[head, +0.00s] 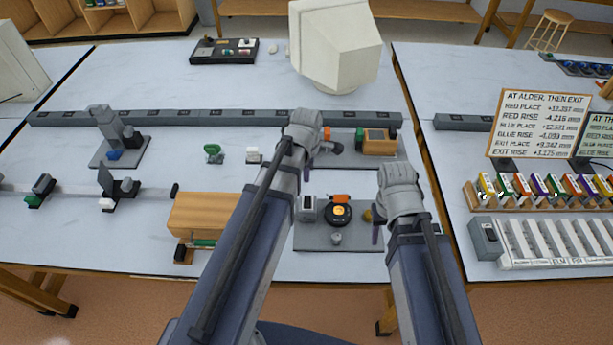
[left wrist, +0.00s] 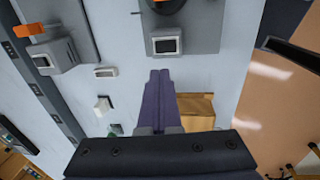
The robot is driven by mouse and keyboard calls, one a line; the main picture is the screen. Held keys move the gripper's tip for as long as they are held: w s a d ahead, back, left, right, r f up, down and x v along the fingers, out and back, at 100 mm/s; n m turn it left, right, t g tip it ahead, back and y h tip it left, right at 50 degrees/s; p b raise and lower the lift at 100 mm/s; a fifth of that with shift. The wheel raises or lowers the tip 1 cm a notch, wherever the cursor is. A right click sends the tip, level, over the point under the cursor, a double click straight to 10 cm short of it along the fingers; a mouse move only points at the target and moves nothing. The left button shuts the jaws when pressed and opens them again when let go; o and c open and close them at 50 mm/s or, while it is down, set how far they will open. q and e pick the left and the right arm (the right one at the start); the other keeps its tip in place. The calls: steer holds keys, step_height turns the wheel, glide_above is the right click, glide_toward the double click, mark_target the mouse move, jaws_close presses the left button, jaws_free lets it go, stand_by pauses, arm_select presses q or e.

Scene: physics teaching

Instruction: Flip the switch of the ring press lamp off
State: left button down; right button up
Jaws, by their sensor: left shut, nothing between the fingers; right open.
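A grey base plate (head: 345,243) at the front centre carries a black ring-shaped part with an orange middle (head: 338,212) and a grey box with a pale window (head: 307,207). This box also shows in the left wrist view (left wrist: 166,45). I take this set to be the ring press; no switch lever can be made out on it. My left gripper (head: 306,172) is shut and empty, behind the grey box; its purple fingers show in the left wrist view (left wrist: 160,75), apart from the box. My right gripper (head: 377,222) is open and empty at the plate's right side.
A second plate with an orange-topped device (head: 326,134) stands behind. A white block (head: 253,155), green part (head: 213,153) and wooden block (head: 203,214) lie left. A cream monitor (head: 335,45) stands at the back.

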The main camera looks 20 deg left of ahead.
mark_target(307, 198)
arm_select(q)
steer(key=f+b, duration=0.3)
steer(key=f, duration=0.1)
steer(key=w+f+b, duration=0.1)
steer(key=f+b, duration=0.2)
steer(key=b, duration=0.1)
steer(key=f+b, duration=0.3)
steer(key=f, duration=0.1)
steer(key=shift+w+a+f+b, duration=0.2)
steer(key=shift+f+b, duration=0.15)
steer(key=shift+b, duration=0.05)
steer(key=shift+f, duration=0.2)
steer(key=shift+r, duration=0.1)
steer(key=shift+s+d, duration=0.15)
steer(key=shift+s, duration=0.35)
steer(key=shift+s+r, duration=0.1)
steer(key=shift+s, duration=0.2)
